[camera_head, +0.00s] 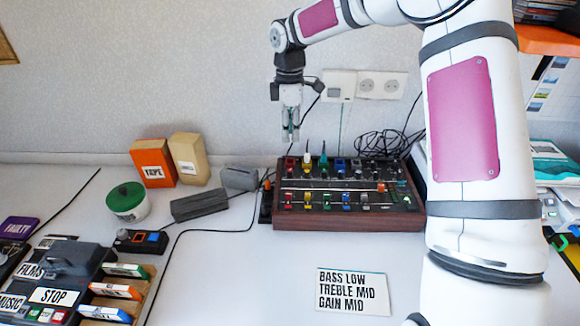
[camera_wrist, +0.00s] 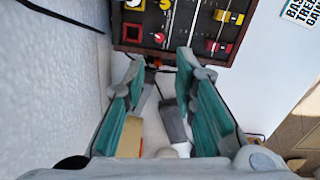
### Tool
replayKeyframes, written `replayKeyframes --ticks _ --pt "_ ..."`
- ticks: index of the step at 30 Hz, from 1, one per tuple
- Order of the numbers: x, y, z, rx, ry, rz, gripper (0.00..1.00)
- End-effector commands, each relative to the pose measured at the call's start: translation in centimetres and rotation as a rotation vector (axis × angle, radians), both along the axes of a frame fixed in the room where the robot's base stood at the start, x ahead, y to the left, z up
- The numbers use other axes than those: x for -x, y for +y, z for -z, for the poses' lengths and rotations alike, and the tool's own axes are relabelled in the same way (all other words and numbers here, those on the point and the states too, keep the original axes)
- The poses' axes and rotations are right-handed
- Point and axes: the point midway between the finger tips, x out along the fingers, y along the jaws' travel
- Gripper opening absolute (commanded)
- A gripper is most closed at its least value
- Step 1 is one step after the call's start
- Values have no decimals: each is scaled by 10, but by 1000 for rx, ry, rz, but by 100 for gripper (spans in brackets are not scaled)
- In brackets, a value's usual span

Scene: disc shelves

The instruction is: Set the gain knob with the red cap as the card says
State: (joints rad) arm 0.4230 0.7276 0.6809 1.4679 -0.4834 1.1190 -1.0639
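The mixer (camera_head: 345,217) is a dark panel in a wooden case, with rows of coloured caps and knobs. Several red parts show there: a square-framed one (camera_wrist: 132,33), a small round one (camera_wrist: 158,37) and a block-like cap (camera_wrist: 218,46). I cannot tell which is the gain knob, nor read its setting. The white card (camera_head: 353,291) reads "BASS LOW, TREBLE MID, GAIN MID". My gripper (camera_head: 290,137) points down above the mixer's back left. Its fingers stand apart and empty in the wrist view (camera_wrist: 160,68).
A grey block (camera_head: 199,204), a green-lidded tub (camera_head: 127,201) and an orange TAPE box (camera_head: 153,162) stand left of the mixer. Black cables (camera_head: 390,143) lie behind it. The table around the card is clear.

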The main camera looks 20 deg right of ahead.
Motion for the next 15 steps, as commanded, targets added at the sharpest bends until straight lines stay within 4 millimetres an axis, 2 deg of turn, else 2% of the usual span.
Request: replayKeyframes --ticks 3,8,11,15 --pt "0 -1 -1 1 -1 114 25" --pt "0 -1 4 1 1 164 25" --pt "0 -1 15 0 1 163 25" --pt "1 0 40 1 3 162 25"
